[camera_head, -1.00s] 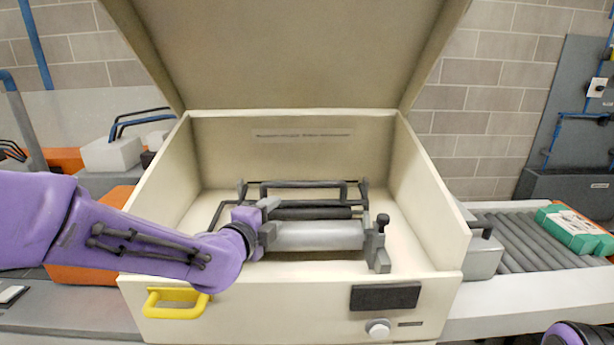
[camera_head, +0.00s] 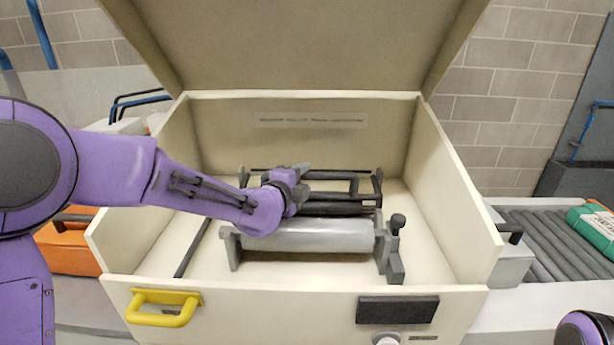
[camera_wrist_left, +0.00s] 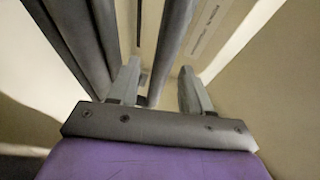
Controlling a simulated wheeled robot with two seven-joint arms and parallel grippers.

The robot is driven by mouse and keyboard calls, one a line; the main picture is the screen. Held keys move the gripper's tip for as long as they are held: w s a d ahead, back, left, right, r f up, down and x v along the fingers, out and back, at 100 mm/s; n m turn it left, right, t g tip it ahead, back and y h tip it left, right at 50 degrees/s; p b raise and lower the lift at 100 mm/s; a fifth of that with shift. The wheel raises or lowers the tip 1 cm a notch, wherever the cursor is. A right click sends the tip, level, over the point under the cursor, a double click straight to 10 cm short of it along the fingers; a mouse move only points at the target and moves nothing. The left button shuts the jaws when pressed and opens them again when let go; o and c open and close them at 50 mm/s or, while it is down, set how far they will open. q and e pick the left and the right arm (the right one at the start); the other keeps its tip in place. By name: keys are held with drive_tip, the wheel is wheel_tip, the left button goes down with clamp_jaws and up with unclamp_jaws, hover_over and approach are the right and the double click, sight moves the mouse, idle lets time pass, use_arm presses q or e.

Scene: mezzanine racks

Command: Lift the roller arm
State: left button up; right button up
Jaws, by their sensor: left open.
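The roller arm (camera_head: 357,186) is a dark bar frame behind a large pale grey roller (camera_head: 325,236), inside an open cream box. A black roller (camera_head: 345,208) lies along it. My left gripper (camera_head: 304,172) is at the left part of the dark frame, above the pale roller. In the left wrist view its two grey fingers (camera_wrist_left: 158,88) are spread apart. A dark bar (camera_wrist_left: 170,45) runs between them, with a clear gap on its right. Whether the left finger touches the bar cannot be told. My right gripper is out of sight.
The raised lid (camera_head: 290,45) stands open above the box (camera_head: 260,292). The box front has a yellow handle (camera_head: 160,314) and a knob. A roller conveyor (camera_head: 560,238) with a green package (camera_head: 595,230) is at the right. Orange bins stand at the left.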

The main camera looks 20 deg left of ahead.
use_arm(q)
drive_tip(key=x, duration=0.2)
drive_tip(key=shift+w, duration=0.4)
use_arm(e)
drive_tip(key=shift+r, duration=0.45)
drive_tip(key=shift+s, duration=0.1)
